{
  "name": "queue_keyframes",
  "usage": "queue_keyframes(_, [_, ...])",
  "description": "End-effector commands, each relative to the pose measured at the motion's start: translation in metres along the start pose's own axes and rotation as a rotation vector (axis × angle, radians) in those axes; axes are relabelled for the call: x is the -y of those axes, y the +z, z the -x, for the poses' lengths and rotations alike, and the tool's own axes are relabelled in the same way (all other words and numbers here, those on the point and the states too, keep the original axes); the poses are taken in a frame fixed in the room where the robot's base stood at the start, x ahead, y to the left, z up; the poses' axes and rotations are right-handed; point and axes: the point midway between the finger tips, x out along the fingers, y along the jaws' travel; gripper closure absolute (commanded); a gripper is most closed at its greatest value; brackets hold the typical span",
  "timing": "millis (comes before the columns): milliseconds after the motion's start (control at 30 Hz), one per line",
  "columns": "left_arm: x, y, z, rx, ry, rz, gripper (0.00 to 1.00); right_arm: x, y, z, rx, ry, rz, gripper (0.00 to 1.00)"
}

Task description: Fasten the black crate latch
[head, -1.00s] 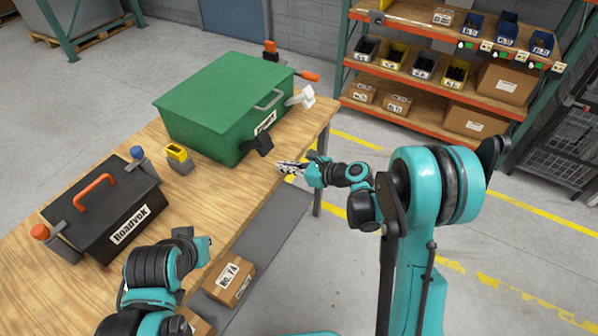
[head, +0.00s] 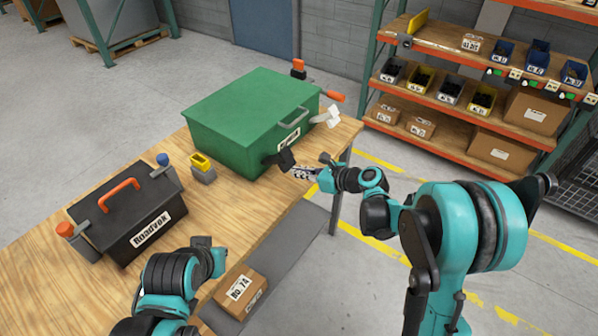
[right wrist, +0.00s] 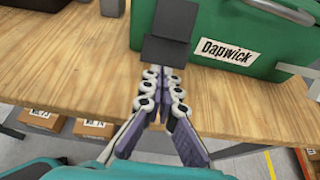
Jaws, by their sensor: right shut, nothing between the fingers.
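The green crate (head: 235,110) stands on the wooden table with its lid down. Its black latch (head: 284,159) is on the near face and its plate sticks out from the crate. In the right wrist view the latch (right wrist: 168,45) is straight ahead, left of the Dapwick label. A white latch (head: 328,117) is farther right on the same face. My right gripper (head: 293,171) is shut and empty, its tips just below the latch plate; in the right wrist view the fingertips (right wrist: 161,73) appear at its lower edge. Whether they touch, I cannot tell. My left gripper (head: 208,252) is low over the table's near edge, its fingers unclear.
A black toolbox (head: 125,215) with an orange handle and a small grey and yellow object (head: 203,168) stand left of the crate. A cardboard box (head: 240,290) is below the table edge. Shelving (head: 450,110) stands behind right.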

Motion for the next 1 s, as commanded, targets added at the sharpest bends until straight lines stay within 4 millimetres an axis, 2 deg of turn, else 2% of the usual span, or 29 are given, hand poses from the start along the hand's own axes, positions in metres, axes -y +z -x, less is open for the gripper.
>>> queue_keyframes(267, [0.0,-0.006,0.009,0.0,0.0,0.0,1.0,0.0,0.007,0.002,-0.041,0.0,0.001,1.0])
queue_keyframes(467, [0.0,-0.017,0.023,0.0,0.0,0.0,1.0,-0.001,0.019,0.005,-0.109,0.001,0.001,1.0])
queue_keyframes(733, [0.0,-0.043,0.061,0.0,0.0,0.0,1.0,-0.001,0.052,0.007,-0.317,0.002,0.004,1.0])
queue_keyframes(1000, [0.0,-0.065,0.091,0.0,0.0,0.0,1.0,-0.001,0.082,-0.001,-0.571,0.002,0.003,1.0])
